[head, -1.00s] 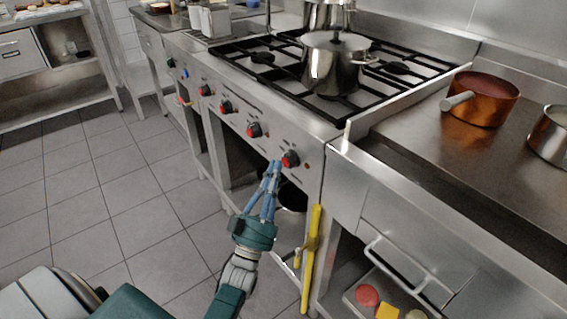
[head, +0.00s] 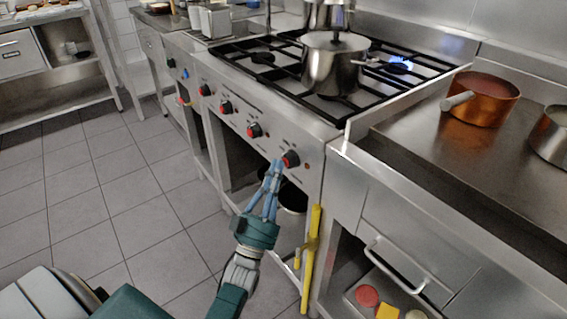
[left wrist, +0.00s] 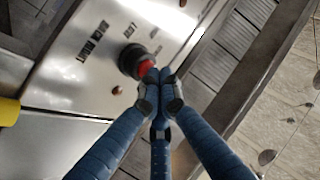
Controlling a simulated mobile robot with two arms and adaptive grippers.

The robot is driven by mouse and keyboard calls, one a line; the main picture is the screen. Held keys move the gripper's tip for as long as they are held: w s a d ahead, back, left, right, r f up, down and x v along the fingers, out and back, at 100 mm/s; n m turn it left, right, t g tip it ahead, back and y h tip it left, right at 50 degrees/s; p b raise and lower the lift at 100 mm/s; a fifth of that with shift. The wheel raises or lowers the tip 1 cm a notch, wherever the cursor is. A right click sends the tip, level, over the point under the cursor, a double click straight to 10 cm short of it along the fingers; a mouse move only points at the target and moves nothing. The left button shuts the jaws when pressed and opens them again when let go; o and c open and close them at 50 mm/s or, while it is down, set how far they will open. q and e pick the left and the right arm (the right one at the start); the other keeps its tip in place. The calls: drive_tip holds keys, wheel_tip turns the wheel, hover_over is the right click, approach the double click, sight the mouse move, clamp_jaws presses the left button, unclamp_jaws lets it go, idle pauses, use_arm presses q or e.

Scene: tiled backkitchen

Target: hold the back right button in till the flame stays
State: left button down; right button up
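The rightmost red-and-black knob (head: 290,159) is on the stove's steel front panel. It also shows in the left wrist view (left wrist: 133,60). My left gripper (head: 275,164) points up at this knob, its blue fingertips drawn together and at the knob's face. In the left wrist view the fingertips (left wrist: 160,76) meet at the knob's red part; they seem to touch it, with nothing between them. A blue flame (head: 400,64) burns at the back right burner, behind the steel pot's handle. My right gripper is not in view.
A lidded steel pot (head: 333,68) stands on the black grates, with another pot (head: 325,14) behind it. A copper pan (head: 481,98) is on the counter to the right. A yellow upright bar (head: 312,262) is right of my left gripper. Open tiled floor lies left.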

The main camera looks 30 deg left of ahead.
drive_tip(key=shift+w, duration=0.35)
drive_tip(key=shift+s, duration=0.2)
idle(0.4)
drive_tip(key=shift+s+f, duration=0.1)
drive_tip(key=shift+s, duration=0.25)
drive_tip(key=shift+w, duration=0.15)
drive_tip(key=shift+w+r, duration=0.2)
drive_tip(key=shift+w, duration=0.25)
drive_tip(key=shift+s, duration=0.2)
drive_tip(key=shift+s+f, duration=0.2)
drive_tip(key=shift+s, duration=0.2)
